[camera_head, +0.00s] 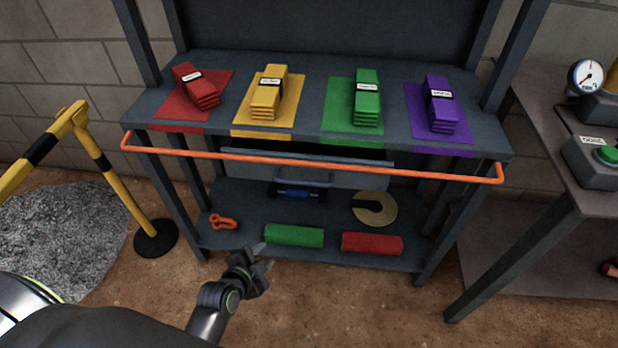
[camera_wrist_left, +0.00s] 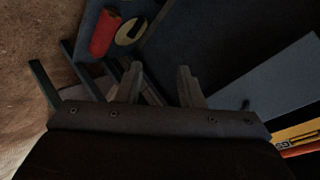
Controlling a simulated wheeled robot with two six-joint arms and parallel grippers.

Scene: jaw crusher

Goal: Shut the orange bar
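The orange bar (camera_head: 310,165) is a long thin rail with bent ends. It runs across the front of the dark rack, just below the front edge of the upper shelf (camera_head: 215,118). Its right end is near the right post. My left gripper (camera_head: 265,256) is in front of the lower shelf, low in the picture and apart from the bar. Its fingers are spread and empty. They also show apart in the left wrist view (camera_wrist_left: 159,82). My right gripper is not in view.
Red (camera_head: 195,86), yellow (camera_head: 269,92), green (camera_head: 367,98) and purple (camera_head: 441,105) stacks lie on coloured mats above. Green (camera_head: 294,236) and red (camera_head: 372,243) rolls lie below. A yellow barrier (camera_head: 110,180) stands left; a table with a gauge (camera_head: 588,77) stands right.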

